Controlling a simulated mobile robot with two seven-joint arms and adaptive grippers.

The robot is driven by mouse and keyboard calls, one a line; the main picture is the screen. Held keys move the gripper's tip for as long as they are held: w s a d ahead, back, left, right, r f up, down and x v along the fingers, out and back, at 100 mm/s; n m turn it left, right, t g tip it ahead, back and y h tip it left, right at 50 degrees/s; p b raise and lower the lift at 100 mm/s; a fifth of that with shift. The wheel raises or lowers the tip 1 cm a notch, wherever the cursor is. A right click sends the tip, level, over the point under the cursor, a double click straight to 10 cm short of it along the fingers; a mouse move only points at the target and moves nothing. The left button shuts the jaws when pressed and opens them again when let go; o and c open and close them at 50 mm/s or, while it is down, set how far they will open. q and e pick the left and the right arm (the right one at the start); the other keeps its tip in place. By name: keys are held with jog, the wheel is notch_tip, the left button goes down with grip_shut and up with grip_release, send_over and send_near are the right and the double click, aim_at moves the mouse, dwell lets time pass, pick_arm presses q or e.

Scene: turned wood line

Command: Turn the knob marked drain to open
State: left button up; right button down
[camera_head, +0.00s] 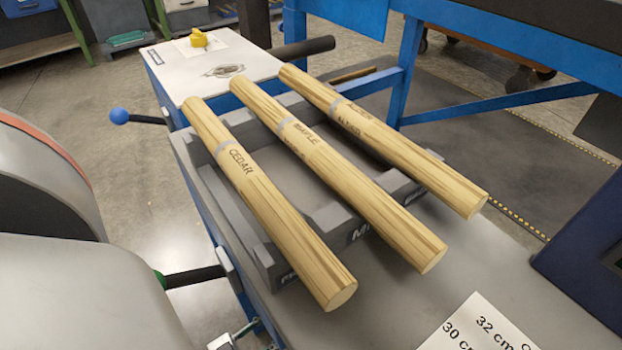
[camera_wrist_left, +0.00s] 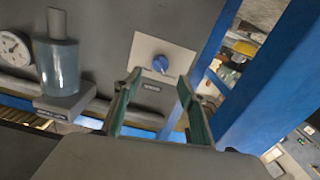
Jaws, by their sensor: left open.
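In the left wrist view, a blue knob (camera_wrist_left: 160,64) sits on a light square plate fixed to a grey panel. A small dark label (camera_wrist_left: 152,87) is below the knob; its lettering is too small to read. My left gripper (camera_wrist_left: 159,78) is open, with its two green-grey fingers pointing toward the plate, one on each side of the knob's lower area. I see no contact with the knob. In the head view, a yellow knob (camera_head: 198,38) stands on a white plate on a bench top; its marking cannot be read. My right gripper is in neither view.
A clear cylinder (camera_wrist_left: 60,68) and a round gauge (camera_wrist_left: 14,48) are left of the plate; a blue post (camera_wrist_left: 275,80) stands right. In the head view, three wooden rods, including cedar (camera_head: 265,200) and maple (camera_head: 345,180), lie across a grey rack (camera_head: 262,245).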

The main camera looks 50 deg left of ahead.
pick_arm(q)
jog(key=w, duration=0.8)
jog(key=shift+d, duration=0.25)
jog(key=shift+r, duration=0.1)
jog(key=c, duration=1.1)
